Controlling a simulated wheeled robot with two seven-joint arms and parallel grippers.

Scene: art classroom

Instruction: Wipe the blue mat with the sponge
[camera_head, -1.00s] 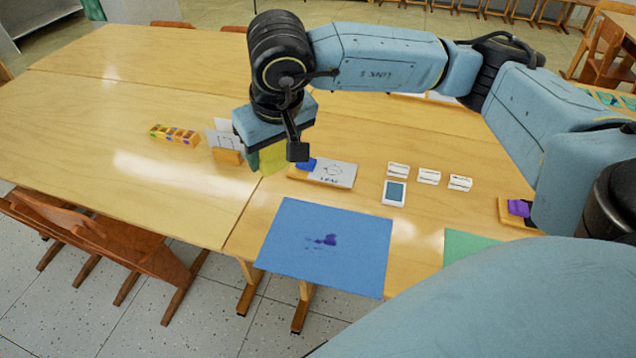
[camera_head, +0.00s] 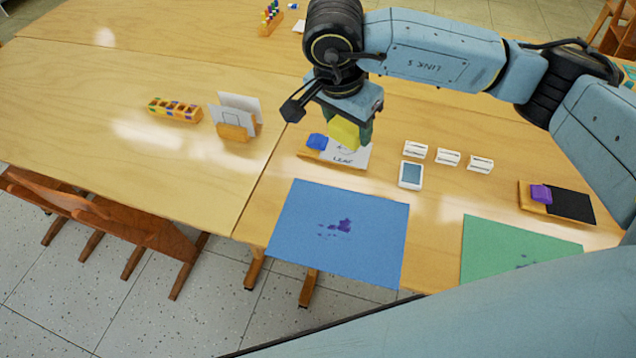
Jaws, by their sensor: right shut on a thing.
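The blue mat (camera_head: 375,218) lies flat at the front edge of the table, with a dark purple stain (camera_head: 338,226) near its middle. My right gripper (camera_head: 347,136) points down and is shut on a yellow block, which looks like the sponge (camera_head: 343,134). It holds the sponge above a wooden board with a white card marked "LEAF" (camera_head: 347,159), behind the mat and apart from it. The far side of the sponge is hidden by the gripper. My left gripper does not show.
A blue block (camera_head: 317,142) sits on the board's left end. A small white device (camera_head: 411,174) and several white blocks (camera_head: 448,158) stand to the right. A green mat (camera_head: 500,243) and a purple block (camera_head: 541,193) lie farther right. A card holder (camera_head: 232,131) stands left.

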